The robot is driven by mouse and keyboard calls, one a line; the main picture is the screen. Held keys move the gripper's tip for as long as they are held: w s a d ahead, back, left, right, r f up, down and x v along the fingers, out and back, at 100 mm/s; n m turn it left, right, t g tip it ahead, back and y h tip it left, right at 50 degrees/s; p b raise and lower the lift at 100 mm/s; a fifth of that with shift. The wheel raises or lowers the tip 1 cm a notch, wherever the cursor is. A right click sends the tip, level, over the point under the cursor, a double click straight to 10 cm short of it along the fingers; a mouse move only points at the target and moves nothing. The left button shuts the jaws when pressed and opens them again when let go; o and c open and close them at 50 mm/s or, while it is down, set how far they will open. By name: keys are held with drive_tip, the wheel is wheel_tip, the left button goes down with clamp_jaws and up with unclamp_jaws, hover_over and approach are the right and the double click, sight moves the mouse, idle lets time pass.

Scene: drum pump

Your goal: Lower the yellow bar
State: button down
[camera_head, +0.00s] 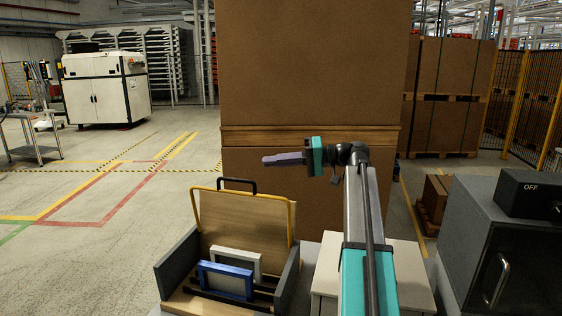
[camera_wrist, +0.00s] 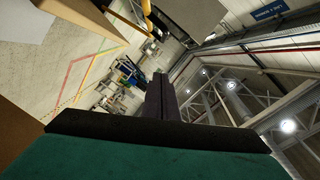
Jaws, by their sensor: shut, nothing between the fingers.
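The yellow bar (camera_head: 270,196) is a thin hoop in the head view. It stands raised above a grey-sided wooden holder (camera_head: 285,282) at the lower middle, in front of an upright wooden board (camera_head: 240,220). A white frame (camera_head: 235,254) and a blue frame (camera_head: 203,276) stand inside the holder. My gripper (camera_head: 265,160) is shut and empty, pointing left, above and slightly right of the bar in the picture, apart from it. In the wrist view its dark fingers (camera_wrist: 160,95) lie together with nothing between them. I cannot identify the bar in that view.
A black handle (camera_head: 237,180) rises behind the bar. Large brown boxes (camera_head: 310,70) stand behind my gripper. A white box (camera_head: 405,275) and a dark grey cabinet (camera_head: 470,240) are at right. Open floor with painted lines (camera_head: 85,190) lies left.

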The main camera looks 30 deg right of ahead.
drive_tip(key=w+a+f+p, duration=0.1)
drive_tip(key=a+f, duration=0.1)
drive_tip(key=a, duration=0.6)
drive_tip(key=shift+f, duration=0.4)
drive_tip(key=shift+w, duration=0.1)
